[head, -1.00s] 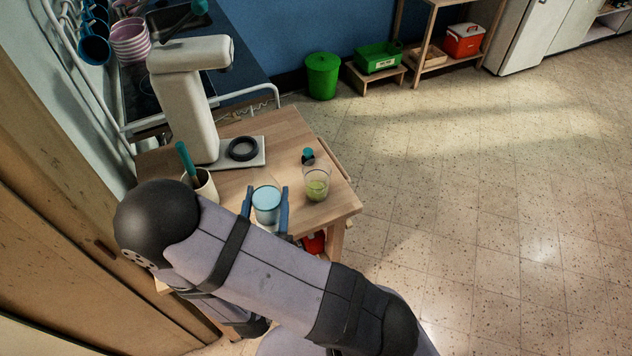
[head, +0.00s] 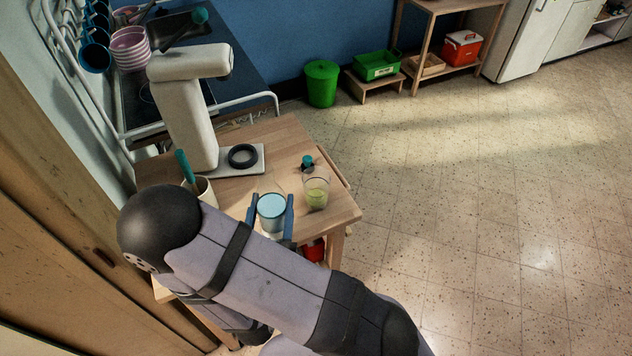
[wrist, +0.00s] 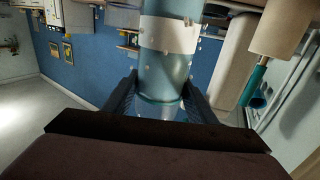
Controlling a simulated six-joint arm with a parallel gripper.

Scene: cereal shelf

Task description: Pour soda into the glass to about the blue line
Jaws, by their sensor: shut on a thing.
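The clear glass (head: 316,190) stands on the small wooden table, with yellow-green liquid in its lower part. I cannot make out a blue line on it. My gripper (head: 271,214) is shut on a pale-blue see-through container (head: 271,206), just left of the glass in the head view and apart from it. In the wrist view the container (wrist: 167,70) is a teal cylinder with a white band, between the dark fingers (wrist: 165,105). I cannot tell its exact tilt or whether liquid is flowing from it.
A pale appliance (head: 188,110) with a black ring (head: 242,156) on its base stands at the table's back left. A cup (head: 202,190) with a teal-handled tool is near my arm. A small teal-topped item (head: 308,161) lies behind the glass. The wooden table (head: 278,146) has bare room behind my gripper.

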